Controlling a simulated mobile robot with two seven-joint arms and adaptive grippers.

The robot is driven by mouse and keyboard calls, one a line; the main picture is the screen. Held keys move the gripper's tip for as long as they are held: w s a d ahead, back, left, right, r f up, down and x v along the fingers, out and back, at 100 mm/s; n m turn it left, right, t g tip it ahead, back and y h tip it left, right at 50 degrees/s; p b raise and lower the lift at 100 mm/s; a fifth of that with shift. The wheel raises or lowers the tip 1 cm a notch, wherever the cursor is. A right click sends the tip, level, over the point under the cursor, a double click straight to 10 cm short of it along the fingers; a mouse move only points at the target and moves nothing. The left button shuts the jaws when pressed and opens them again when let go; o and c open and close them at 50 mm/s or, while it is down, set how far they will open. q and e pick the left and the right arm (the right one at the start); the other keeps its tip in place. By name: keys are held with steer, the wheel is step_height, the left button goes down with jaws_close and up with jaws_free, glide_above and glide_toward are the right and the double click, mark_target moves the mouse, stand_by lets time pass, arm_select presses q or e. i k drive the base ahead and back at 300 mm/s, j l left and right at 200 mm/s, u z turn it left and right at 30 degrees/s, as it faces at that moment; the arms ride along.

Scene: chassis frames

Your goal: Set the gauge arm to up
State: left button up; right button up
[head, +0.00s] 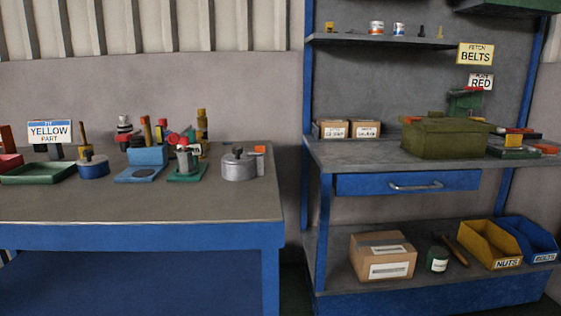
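No gripper of mine shows in the head view. No part is clearly marked as the gauge arm. On the left workbench (140,207), a round silver-grey housing (238,170) with a black knob stands near the right end, with an orange piece (261,150) at its right side. Left of it a silver cylinder (187,162) with a red top sits on a green base. A blue block (147,156) stands on a blue plate with a dark round spot. A low blue round part (93,168) with a black knob stands further left. Any arm's position is too small to tell.
A green tray (38,174) and a "YELLOW" sign (50,132) are at the left. Several coloured posts crowd the bench's back. The right shelf unit (350,155) holds an olive box (440,139), a drawer (408,182), a carton (383,262) and bins (488,245). The bench's front is clear.

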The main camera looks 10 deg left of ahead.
mark_target(173, 138)
steer(key=u, duration=0.6)
steer(key=i+l+u, duration=0.15)
steer(key=u, duration=0.2)
steer(key=i+l+u, duration=0.1)
steer(key=l+u, duration=0.25)
steer(key=i+l+u, duration=0.1)
steer(key=l+u, duration=0.25)
steer(key=i+l+u, duration=0.15)
steer(key=l, duration=0.75)
steer(key=l+u, duration=0.15)
steer(key=l, duration=0.75)
steer(key=k+j+z, duration=0.25)
steer(key=k+j, duration=0.1)
steer(key=j, duration=0.05)
